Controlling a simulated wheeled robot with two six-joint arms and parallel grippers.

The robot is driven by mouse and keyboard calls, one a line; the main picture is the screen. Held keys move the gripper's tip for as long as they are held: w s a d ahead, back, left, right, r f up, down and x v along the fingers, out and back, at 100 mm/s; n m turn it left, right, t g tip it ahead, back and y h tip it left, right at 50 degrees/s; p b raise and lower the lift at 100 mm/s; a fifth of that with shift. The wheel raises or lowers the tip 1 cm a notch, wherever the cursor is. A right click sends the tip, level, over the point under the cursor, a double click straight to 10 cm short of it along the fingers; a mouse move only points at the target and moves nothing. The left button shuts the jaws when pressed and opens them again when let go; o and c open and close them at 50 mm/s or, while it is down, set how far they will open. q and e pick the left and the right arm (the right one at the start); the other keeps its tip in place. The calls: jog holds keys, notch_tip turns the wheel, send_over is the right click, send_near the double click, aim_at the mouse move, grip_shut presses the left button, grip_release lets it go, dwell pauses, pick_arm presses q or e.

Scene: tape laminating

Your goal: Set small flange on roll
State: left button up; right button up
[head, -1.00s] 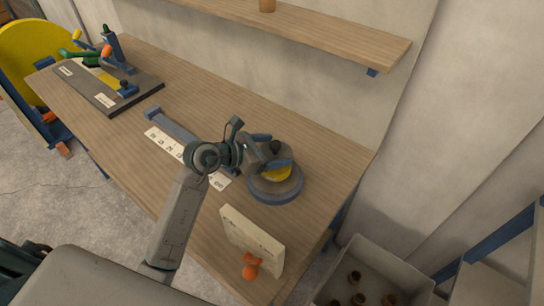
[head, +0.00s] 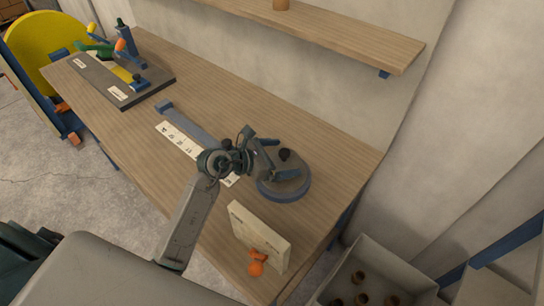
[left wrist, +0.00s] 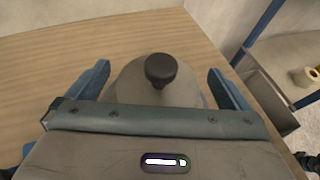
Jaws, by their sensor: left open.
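The small flange shows in the left wrist view as a pale grey disc (left wrist: 134,82) with a dark knob (left wrist: 160,70). In the head view its dark knob (head: 285,155) stands above a round grey stack with a blue-grey rim (head: 290,194) on the bench. No yellow of the roll shows now; the roll is hidden. My left gripper (head: 276,158) is open over the stack. Its two blue fingers are apart on either side of the knob and disc, and the knob looks free of them. My right gripper is out of view.
A cream block (head: 259,235) with an orange knob stands at the bench's front edge. A white marked strip (head: 178,138) and a blue-grey bar lie left of the gripper. A dark board (head: 110,88) with tools is at the far left. A grey bin (head: 375,255) stands right of the bench.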

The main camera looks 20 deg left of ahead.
pick_arm(q)
jog(key=b+v, duration=0.4)
jog(key=v, duration=0.8)
dwell(0.6)
